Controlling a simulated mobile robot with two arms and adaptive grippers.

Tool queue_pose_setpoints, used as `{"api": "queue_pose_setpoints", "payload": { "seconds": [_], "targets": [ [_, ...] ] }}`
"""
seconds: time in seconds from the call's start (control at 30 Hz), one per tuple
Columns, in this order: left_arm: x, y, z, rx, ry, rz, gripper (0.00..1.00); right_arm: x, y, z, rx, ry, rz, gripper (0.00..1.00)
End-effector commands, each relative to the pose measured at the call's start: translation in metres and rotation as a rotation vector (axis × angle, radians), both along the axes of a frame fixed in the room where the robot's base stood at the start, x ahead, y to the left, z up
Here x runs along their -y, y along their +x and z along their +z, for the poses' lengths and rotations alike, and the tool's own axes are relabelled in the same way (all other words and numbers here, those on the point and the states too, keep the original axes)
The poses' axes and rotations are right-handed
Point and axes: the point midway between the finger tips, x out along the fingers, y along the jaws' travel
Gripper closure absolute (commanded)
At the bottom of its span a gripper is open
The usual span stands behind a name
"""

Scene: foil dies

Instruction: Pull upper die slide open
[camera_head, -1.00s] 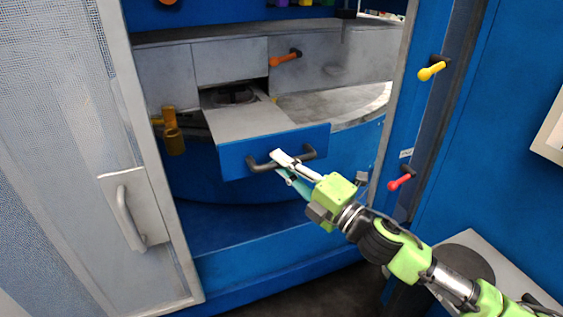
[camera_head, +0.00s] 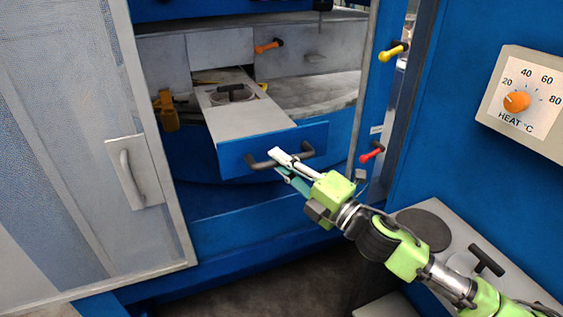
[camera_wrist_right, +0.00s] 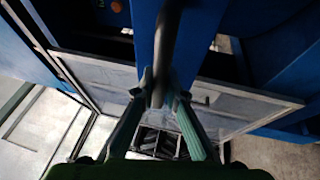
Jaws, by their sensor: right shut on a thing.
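The upper die slide (camera_head: 235,121) is a grey plate with a blue front panel (camera_head: 232,158), pulled out of the grey housing toward me. A round dark die with a handle (camera_head: 232,93) sits on its rear part, clear of the housing. A dark bar handle (camera_head: 306,152) is fixed to the blue front. My right gripper (camera_head: 280,163) is shut on this handle near its middle. In the right wrist view the fingers (camera_wrist_right: 165,100) close around the dark bar (camera_wrist_right: 168,45). My left gripper is not in view.
A grey mesh door (camera_head: 80,130) with a handle stands at the left. A blue post with a yellow knob (camera_head: 392,53) and a red knob (camera_head: 371,153) is at the right. A heat dial (camera_head: 516,102) is on the right wall. An orange knob (camera_head: 268,46) is behind the slide.

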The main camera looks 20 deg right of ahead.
Motion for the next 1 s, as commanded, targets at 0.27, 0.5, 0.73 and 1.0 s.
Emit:
{"api": "queue_pose_setpoints", "payload": {
  "seconds": [0.27, 0.5, 0.73, 1.0],
  "targets": [
    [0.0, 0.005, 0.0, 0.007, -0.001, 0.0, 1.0, 0.0, 0.0, -0.001, -0.001, 0.0, 0.0, 0.81],
    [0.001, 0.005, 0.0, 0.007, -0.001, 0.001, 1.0, 0.0, 0.0, 0.0, 0.0, 0.0, 0.0, 0.71],
    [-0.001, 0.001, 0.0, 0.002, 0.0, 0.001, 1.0, 0.001, -0.002, -0.001, 0.0, 0.001, -0.001, 0.71],
    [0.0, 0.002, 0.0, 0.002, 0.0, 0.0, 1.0, 0.012, -0.026, -0.007, -0.004, 0.0, -0.001, 0.71]
  ]
}}
